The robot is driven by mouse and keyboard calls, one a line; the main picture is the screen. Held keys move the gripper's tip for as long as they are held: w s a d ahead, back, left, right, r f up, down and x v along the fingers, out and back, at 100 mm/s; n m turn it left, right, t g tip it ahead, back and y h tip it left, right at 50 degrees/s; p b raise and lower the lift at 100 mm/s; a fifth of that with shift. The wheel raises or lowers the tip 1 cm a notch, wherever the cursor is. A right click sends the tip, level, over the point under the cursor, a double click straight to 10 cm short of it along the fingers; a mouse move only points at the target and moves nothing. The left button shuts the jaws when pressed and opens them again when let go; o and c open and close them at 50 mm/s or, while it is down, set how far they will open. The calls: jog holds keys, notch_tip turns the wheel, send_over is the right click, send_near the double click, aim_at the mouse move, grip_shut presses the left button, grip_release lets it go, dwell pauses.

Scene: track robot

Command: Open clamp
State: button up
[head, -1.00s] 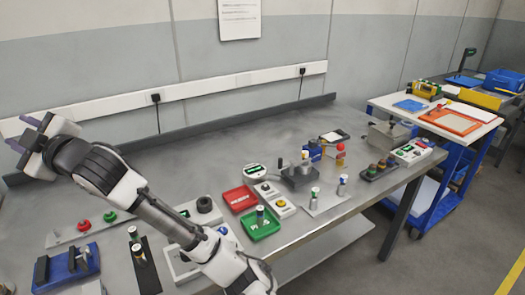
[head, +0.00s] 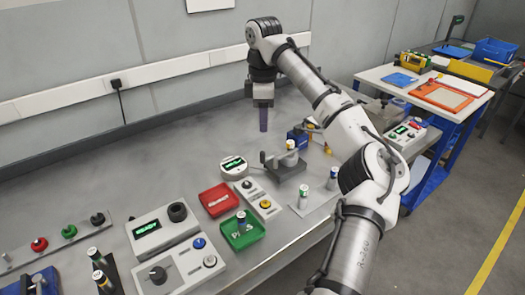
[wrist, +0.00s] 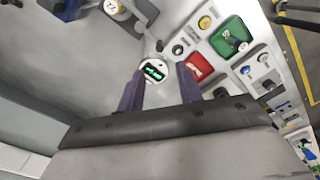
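A dark grey clamp-like fixture (head: 285,168) stands on the bench with a white, gold-topped cylinder (head: 290,146) at it. Whether its jaws grip the cylinder is too small to tell. In the wrist view the fixture (wrist: 130,22) is partly cut off at the top edge, with the cylinder (wrist: 112,7) beside it. My gripper (head: 263,130) points down above the bench, left of and behind the fixture, touching nothing visible. In the wrist view its two dark fingers (wrist: 160,69) are apart with nothing held between them.
A blue device (head: 298,136) stands just behind the fixture. A round display (head: 233,167), a red tray (head: 218,199) and a green tray (head: 242,230) lie to its left and front. The back of the bench is clear.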

aim_at(263, 152)
notch_tip(263, 152, down, 12)
jog(key=shift+r+p, duration=0.1)
jog(key=shift+p, duration=0.55)
jog(key=shift+a, duration=0.1)
grip_shut()
